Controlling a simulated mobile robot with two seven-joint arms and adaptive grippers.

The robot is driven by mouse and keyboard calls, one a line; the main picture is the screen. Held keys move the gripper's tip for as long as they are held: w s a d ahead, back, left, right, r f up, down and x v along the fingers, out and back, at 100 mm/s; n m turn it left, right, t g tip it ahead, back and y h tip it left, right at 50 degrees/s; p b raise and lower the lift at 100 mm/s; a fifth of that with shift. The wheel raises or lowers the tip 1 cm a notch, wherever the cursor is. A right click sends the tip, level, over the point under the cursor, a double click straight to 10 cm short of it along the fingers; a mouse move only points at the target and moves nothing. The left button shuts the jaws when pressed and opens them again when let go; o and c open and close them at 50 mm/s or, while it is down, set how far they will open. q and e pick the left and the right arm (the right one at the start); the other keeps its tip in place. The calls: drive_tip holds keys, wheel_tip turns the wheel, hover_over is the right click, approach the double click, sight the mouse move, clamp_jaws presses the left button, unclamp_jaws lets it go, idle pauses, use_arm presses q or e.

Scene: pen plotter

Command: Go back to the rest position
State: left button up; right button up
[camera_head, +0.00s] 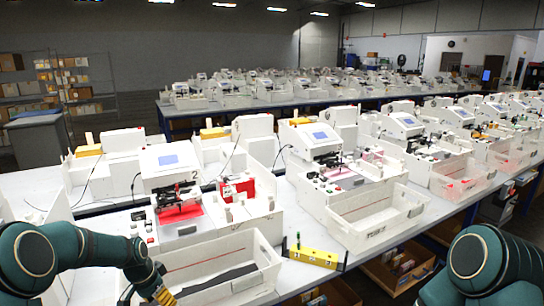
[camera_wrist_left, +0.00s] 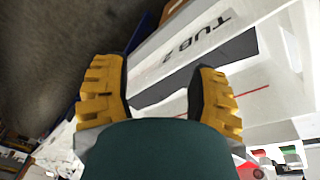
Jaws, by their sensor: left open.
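My left gripper (camera_head: 165,296) is at the bottom edge of the head view, low in front of the nearest white tub (camera_head: 268,262). In the left wrist view its two yellow ridged fingers (camera_wrist_left: 158,82) stand apart with nothing held between them. The white tub (camera_wrist_left: 265,105), lettered "TUB 2", lies beyond the fingers, and a dark strip shows between and beside them. My right arm shows at the lower right of the head view; its gripper is out of frame.
A white plotter (camera_head: 168,165) marked 2, with a red sheet (camera_head: 182,212), stands behind the tub. Another tub (camera_head: 375,222) stands further right.

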use_arm(q)
drive_tip(key=s+d+f+n+h+b, duration=0.1)
drive_tip(key=s+d+f+b, duration=0.1)
drive_tip(key=s+d+f, duration=0.35)
drive_tip(key=s+d+f+n+h+b, duration=0.1)
drive_tip(key=s+d+f+n, duration=0.15)
drive_tip(key=d+f, duration=0.6)
drive_tip(key=s+d+f+n+b, duration=0.1)
drive_tip(key=s+d, duration=0.3)
drive_tip(key=s, duration=0.4)
drive_tip(key=s+d+f+n+b, duration=0.2)
drive_tip(key=s+d+f, duration=0.2)
drive_tip(key=s, duration=0.4)
drive_tip(key=shift+d+f+t, duration=0.15)
drive_tip(key=shift+d+t, duration=0.25)
drive_tip(key=shift+d, duration=0.05)
